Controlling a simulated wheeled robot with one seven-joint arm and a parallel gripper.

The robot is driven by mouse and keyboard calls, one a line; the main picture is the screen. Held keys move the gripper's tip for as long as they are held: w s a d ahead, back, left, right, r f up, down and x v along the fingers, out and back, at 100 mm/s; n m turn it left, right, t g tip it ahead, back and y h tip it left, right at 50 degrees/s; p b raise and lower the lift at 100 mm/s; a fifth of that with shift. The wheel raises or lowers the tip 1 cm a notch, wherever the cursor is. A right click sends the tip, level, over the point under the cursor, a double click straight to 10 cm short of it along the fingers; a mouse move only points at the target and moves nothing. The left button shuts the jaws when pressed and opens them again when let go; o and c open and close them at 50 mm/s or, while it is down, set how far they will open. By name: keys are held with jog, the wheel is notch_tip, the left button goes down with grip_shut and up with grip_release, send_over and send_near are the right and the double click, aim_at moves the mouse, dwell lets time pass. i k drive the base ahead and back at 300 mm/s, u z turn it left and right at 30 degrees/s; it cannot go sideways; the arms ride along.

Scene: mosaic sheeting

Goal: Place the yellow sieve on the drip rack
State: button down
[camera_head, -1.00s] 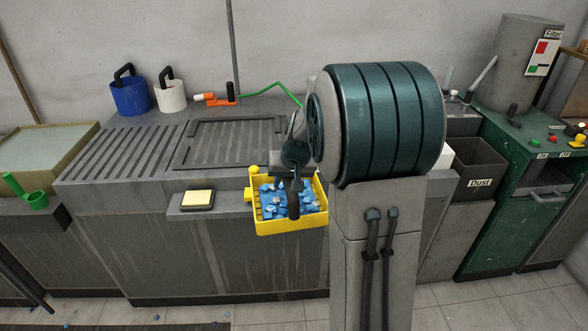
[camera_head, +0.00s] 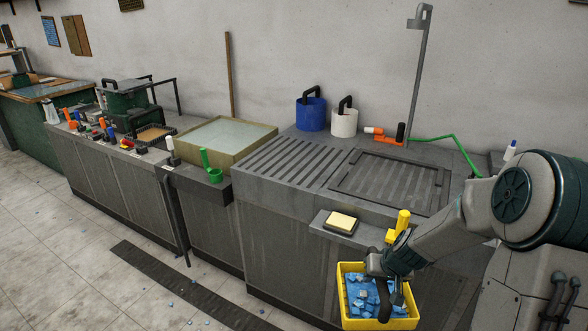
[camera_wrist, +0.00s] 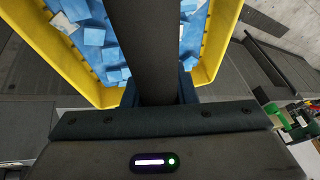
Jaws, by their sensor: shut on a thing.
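The yellow sieve (camera_head: 352,322) is a shallow yellow tray filled with blue tile pieces. It hangs at the lower right of the head view, in front of the counter. My gripper (camera_head: 384,274) is shut on the sieve from above and holds it. In the wrist view the sieve's yellow wall (camera_wrist: 45,52) and blue tiles show beyond a dark bar that runs between my fingers; the grip point itself is hidden. A slatted grey rack (camera_head: 287,162) lies in the counter top, left of a dark-framed grate (camera_head: 345,186). I cannot tell which is the drip rack.
A small ledge with a pale sponge (camera_head: 342,220) juts from the counter front, near an upright yellow thing (camera_head: 400,226). A blue bucket (camera_head: 311,115), a white bucket (camera_head: 344,122) and an orange nozzle with a green hose (camera_head: 428,138) are at the back. Both racks look clear.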

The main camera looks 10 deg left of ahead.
aim_at(292, 160)
jog(key=u, duration=2.2)
jog(key=i, duration=2.1)
jog(key=z, duration=2.85)
